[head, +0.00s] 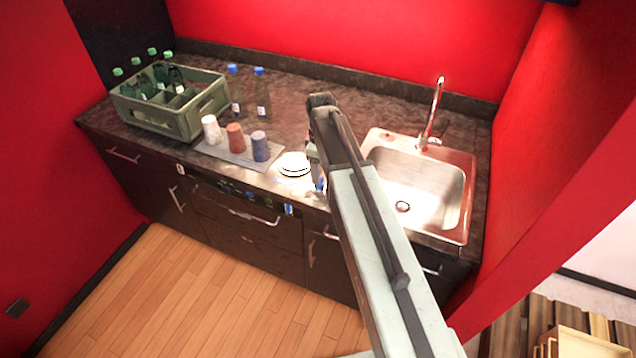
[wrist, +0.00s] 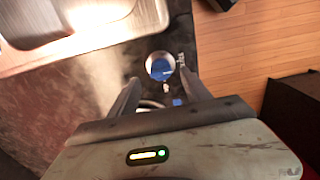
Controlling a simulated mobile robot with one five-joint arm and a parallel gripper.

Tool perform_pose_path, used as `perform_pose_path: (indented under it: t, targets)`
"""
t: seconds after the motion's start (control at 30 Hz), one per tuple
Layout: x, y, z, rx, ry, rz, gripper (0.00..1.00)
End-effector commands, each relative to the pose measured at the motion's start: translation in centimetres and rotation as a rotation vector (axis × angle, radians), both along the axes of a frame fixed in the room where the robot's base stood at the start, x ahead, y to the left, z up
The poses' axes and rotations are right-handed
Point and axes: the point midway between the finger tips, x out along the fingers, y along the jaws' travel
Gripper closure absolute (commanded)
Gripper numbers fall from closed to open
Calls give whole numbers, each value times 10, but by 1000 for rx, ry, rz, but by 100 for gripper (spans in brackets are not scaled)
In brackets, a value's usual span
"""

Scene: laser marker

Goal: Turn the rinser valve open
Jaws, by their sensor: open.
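My gripper (head: 315,165) hangs over the front of the counter, left of the sink; in the wrist view (wrist: 158,80) its two fingers are apart with nothing gripped. A round, silver-rimmed thing with a blue centre (wrist: 160,66) shows between and just beyond the fingertips, near the counter edge. A small pale piece sits on its near side. I cannot tell for sure whether this is the rinser and its valve. In the head view a blue bit (head: 319,185) shows beside my arm, which hides the rest. A white round disc (head: 295,163) lies left of the gripper.
The sink (head: 410,185) with a tall tap (head: 434,115) is to the right. Three cups (head: 235,137) stand on a grey mat (head: 213,152) at left, near a green bottle crate (head: 160,118). Two blue-capped bottles (head: 261,95) stand behind. The floor in front is clear.

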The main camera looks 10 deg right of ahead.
Motion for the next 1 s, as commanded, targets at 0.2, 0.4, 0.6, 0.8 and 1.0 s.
perform_pose_path:
  t: [0.2, 0.4, 0.6, 0.8, 1.0]
  targets:
    - [0, 2, -39, 0, 0, 2, 44]
    - [0, 2, -38, 0, 0, 2, 44]
    - [0, 2, -37, 0, 0, 2, 74]
    - [0, 7, -37, 1, -1, 6, 100]
    - [0, 5, -37, 1, 0, -24, 100]
